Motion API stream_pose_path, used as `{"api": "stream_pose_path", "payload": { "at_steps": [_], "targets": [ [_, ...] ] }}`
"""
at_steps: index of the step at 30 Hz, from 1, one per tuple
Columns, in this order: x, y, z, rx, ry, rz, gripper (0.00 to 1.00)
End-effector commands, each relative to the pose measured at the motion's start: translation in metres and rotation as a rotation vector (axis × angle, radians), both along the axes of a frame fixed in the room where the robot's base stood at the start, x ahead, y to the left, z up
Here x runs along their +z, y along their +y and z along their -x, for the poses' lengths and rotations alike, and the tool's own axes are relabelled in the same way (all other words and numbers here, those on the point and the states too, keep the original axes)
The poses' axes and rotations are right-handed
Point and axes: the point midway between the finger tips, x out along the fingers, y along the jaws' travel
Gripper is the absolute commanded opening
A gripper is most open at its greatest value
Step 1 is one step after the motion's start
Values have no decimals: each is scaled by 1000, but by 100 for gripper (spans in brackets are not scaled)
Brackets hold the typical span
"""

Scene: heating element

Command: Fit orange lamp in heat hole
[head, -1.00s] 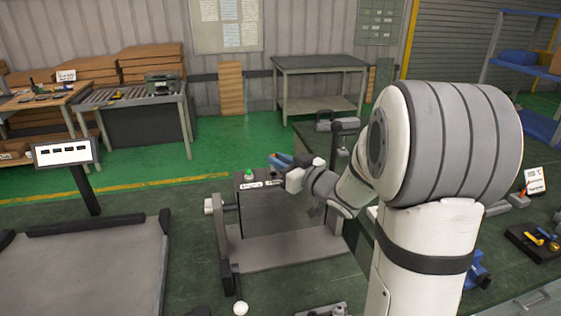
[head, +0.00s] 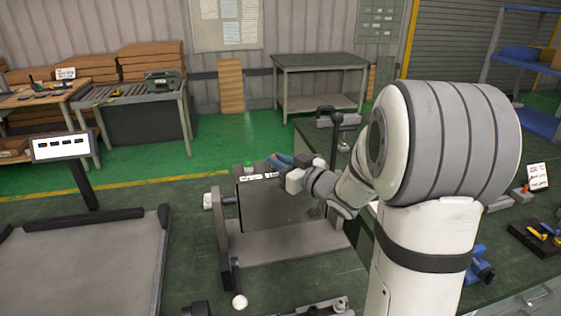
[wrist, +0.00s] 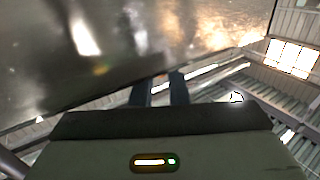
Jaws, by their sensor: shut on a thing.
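My gripper (head: 281,160) is at the end of the arm reaching left, by the top right part of a grey machine (head: 230,238) with a green button (head: 248,165) on it. In the wrist view my gripper's two dark fingers (wrist: 159,90) are close together with a small thing between them, too small and dim to identify. A large shiny metal surface (wrist: 120,45) fills the upper left of the wrist view, close to the fingertips. I cannot make out the orange lamp or the heat hole; my arm hides part of the machine.
A screen on a post (head: 61,147) and a low grey platform (head: 80,265) stand at the left. A workbench (head: 515,240) with a small sign (head: 537,176) and tools is at the right. Green floor (head: 220,145) is clear behind the machine.

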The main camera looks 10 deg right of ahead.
Motion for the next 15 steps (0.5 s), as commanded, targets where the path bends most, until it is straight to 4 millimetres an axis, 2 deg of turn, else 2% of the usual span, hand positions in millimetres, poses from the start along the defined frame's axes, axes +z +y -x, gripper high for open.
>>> {"api": "stream_pose_path", "payload": {
  "at_steps": [10, 11, 15],
  "targets": [
    [-10, 0, 0, 0, 0, 0, 0],
    [-10, 0, 0, 0, 0, 0, 15],
    [-10, 0, 0, 0, 1, 0, 27]
  ]
}}
